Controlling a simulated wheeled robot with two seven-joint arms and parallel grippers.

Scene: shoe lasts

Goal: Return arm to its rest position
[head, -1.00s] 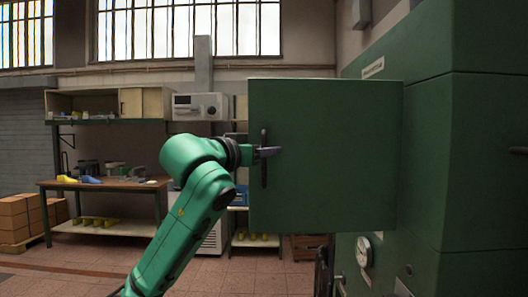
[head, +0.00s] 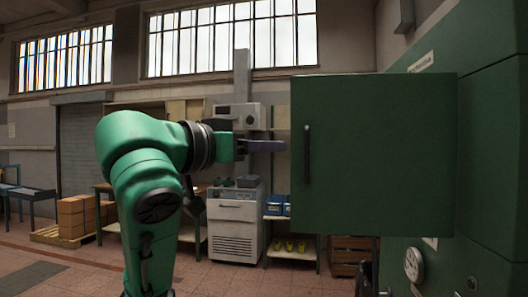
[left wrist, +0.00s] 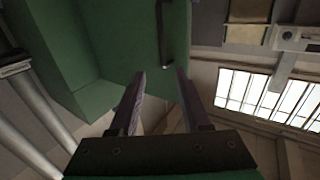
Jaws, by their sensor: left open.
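My left arm comes in from the left in the head view, raised. Its left gripper (head: 266,146) is open and empty, to the left of the open green cabinet door (head: 372,180) and apart from its dark vertical handle (head: 307,156). In the left wrist view the gripper's two fingers (left wrist: 160,78) are spread with nothing between them. The door handle (left wrist: 165,25) shows beyond the fingertips, on the green door. My right gripper is in neither view.
The big green cabinet (head: 490,150) fills the right side, with a round gauge (head: 413,264) low on it. Behind stand a white cabinet unit (head: 236,228), shelving and stacked cardboard boxes (head: 76,216) on a pallet. The floor at the lower left is clear.

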